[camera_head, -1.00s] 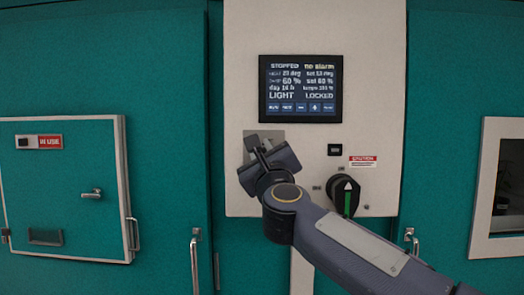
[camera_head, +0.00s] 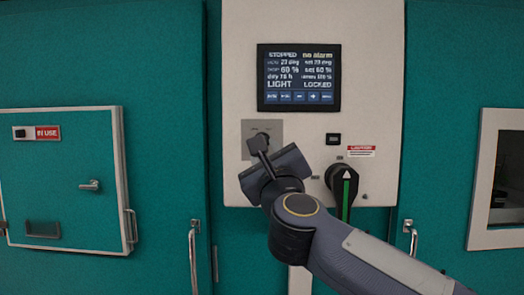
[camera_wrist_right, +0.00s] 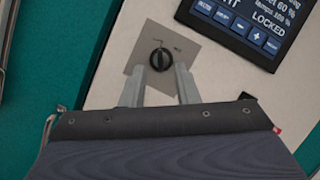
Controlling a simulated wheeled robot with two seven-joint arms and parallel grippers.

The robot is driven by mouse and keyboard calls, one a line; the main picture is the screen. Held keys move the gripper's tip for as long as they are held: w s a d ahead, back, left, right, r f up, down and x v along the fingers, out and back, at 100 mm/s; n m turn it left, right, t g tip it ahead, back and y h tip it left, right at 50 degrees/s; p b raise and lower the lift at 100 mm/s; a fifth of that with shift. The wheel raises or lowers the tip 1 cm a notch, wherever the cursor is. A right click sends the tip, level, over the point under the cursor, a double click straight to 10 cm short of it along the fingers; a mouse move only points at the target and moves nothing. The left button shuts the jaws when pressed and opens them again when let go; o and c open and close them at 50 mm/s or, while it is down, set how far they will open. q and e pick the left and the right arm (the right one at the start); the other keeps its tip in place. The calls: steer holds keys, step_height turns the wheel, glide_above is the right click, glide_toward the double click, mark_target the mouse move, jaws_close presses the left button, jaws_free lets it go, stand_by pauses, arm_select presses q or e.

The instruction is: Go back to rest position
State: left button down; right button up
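My right gripper (camera_head: 259,146) reaches in from the lower right, in front of the lower left part of the white control panel (camera_head: 380,60). In the right wrist view its two pale fingers (camera_wrist_right: 160,80) stand apart with nothing between them. Just beyond the fingertips is a black rotary knob (camera_wrist_right: 160,59) on a grey square plate (camera_wrist_right: 197,57); the fingers look clear of it. In the head view the gripper partly covers this plate (camera_head: 271,128). My left gripper is in neither view.
A screen (camera_head: 299,78) reads STOPPED, no alarm, LIGHT, LOCKED. A black handle with a green stripe (camera_head: 346,186) sits close to my right arm. Teal doors have upright handles (camera_head: 193,258). A small hatch marked IN USE (camera_head: 70,150) is at left, a window (camera_head: 500,180) at right.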

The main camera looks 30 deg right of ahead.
steer(key=shift+v, duration=0.85)
steer(key=s+a+f+n+g+y, duration=0.1)
steer(key=s+a+f+n+y, duration=0.2)
steer(key=f+n, duration=0.4)
steer(key=s+a+f+n+g+y, duration=0.1)
steer(key=a+f+n+g+y, duration=0.15)
steer(key=f+n+y, duration=0.45)
steer(key=s+a+f+n+g+y, duration=0.1)
steer(key=s+a+f+n+y, duration=0.15)
steer(key=f+n, duration=0.45)
steer(key=s+f+n+g+h, duration=0.1)
steer(key=s+f+n+g, duration=0.4)
steer(key=s+f, duration=0.3)
steer(key=s+f+n+g, duration=0.5)
steer(key=s+f, duration=0.2)
steer(key=f, duration=0.8)
steer(key=shift+s+a+f+n+h, duration=0.3)
steer(key=shift+s+f+n+h, duration=0.05)
steer(key=shift+s+f+n, duration=0.05)
